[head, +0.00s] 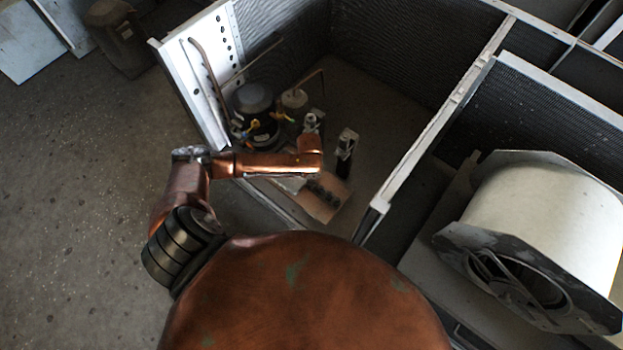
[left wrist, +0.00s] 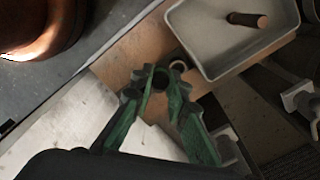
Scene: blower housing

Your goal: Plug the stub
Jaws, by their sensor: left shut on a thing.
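My left gripper (left wrist: 161,80) has green fingers and shows in the left wrist view. It is shut on a small dark round piece, which looks like a plug (left wrist: 160,78) and is partly hidden by the fingertips. Just beyond it, close to the right fingertip, is a small copper-rimmed ring (left wrist: 177,64); I cannot tell whether it is the stub's open end. A copper rod (left wrist: 248,20) lies in a pale tray (left wrist: 215,70) at the upper right. In the head view my left arm reaches in from the left, and its gripper is hard to make out. My right gripper is not in view.
A brown board (head: 322,212) with several small dark pieces lies near the housing's front edge. A black compressor (head: 254,98) with pipes stands behind it. A dark upright fitting (head: 346,152) stands to the right. A divider wall (head: 440,125) and a large blower drum (head: 550,215) are further right.

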